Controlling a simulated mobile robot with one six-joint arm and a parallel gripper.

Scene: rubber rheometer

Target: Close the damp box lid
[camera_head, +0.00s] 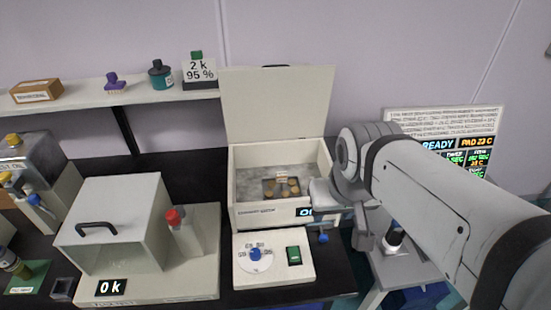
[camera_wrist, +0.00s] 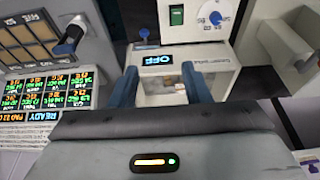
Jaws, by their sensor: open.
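A cream box (camera_head: 240,190) stands open at the middle of the bench. Its lid (camera_head: 277,105) is raised upright at the back, with a dark piece at its top edge. Several small brownish pieces (camera_head: 281,188) lie inside on a dark holder. The box's front carries a small display, which reads OFF in the wrist view (camera_wrist: 157,60). My gripper (camera_wrist: 160,82) is open, and its two blue fingers straddle part of the view of the box. In the head view my wrist is at the box's right front corner, hiding that corner; contact cannot be told.
A control panel (camera_head: 300,270) with a dial and green switch sits in front of the box. A shelf (camera_head: 140,98) runs behind left. A lit screen (camera_head: 455,145) is right.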

